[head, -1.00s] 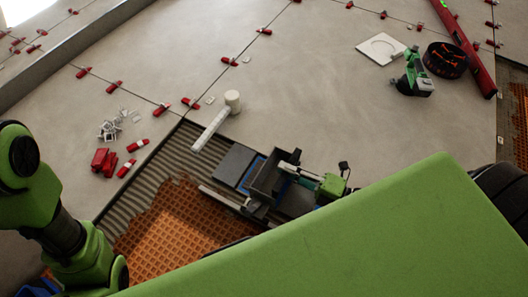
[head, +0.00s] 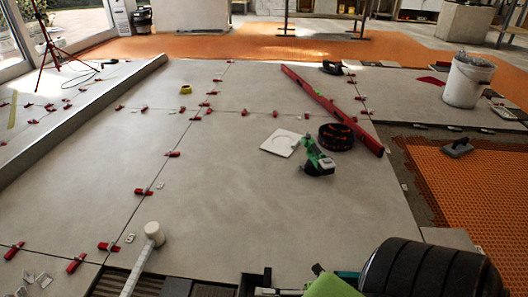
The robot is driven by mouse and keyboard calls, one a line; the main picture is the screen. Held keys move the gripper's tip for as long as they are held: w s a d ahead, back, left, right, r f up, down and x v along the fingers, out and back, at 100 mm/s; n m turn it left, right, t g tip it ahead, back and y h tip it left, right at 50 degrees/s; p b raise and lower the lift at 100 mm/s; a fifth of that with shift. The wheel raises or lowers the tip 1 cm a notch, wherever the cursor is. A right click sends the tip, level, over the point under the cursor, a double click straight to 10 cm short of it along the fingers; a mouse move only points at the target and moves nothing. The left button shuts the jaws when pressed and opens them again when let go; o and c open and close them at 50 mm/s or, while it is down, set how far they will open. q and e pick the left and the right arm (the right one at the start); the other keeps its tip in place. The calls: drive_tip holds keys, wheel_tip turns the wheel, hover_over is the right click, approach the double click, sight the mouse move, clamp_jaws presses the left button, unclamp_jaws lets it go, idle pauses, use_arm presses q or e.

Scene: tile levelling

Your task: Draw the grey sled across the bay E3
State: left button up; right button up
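At the bottom edge of the head view, a strip of ribbed adhesive bed (head: 110,282) shows beyond the tile edge. To its right, dark grey and black parts (head: 252,284) are cut off by the frame; I cannot tell which of them is the grey sled. The rest of the bay is out of the picture.
Large grey tiles with red levelling wedges (head: 172,154) along the joints fill the middle. A red level (head: 332,108), a green and black tool (head: 318,160), a black basket-like ring (head: 337,136) and a white square (head: 281,142) lie right of centre. A white bucket (head: 468,80) stands far right.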

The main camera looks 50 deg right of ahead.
idle(0.3)
drive_tip(key=shift+s+d, duration=0.15)
drive_tip(key=v, duration=1.1)
drive_tip(key=shift+s+d, duration=0.2)
drive_tip(key=shift+s, duration=0.05)
